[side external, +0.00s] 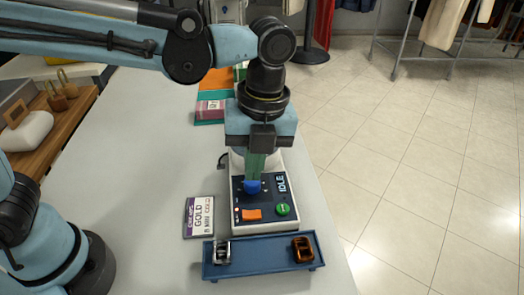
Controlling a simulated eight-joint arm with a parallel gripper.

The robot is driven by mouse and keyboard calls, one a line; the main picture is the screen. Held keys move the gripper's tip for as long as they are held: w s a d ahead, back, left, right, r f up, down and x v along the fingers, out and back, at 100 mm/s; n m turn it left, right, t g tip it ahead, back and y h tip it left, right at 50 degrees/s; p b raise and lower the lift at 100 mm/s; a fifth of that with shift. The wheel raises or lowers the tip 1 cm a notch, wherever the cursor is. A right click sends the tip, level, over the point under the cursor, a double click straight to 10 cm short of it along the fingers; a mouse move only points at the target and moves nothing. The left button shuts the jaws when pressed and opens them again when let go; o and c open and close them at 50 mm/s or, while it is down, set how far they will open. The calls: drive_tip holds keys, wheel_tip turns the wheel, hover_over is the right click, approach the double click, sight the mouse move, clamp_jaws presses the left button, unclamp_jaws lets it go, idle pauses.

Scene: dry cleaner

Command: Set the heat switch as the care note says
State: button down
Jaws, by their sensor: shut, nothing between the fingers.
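A dark control panel on a pale machine (237,222) stands on the counter. It has a blue knob (252,187), an orange switch (252,214), a round green button (283,210) and a display (282,184) reading "IDLE". Which control is the heat switch, and its setting, I cannot make out. My gripper (255,177) points down with its greenish fingers shut and empty, right at the blue knob; whether they touch it I cannot tell.
A blue tray (262,265) in front of the panel holds a silver buckle-like piece (222,253) and a bronze one (302,249). Behind lies a pink-and-teal block (209,112). A wooden tray (60,130) stands at the left. The counter's middle (140,160) is clear.

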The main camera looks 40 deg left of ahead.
sight(246, 213)
drive_tip(key=f, duration=0.6)
drive_tip(key=s+a+f, duration=0.1)
drive_tip(key=f, duration=0.2)
drive_tip(key=shift+f, duration=0.25)
drive_tip(key=shift+d, duration=0.1)
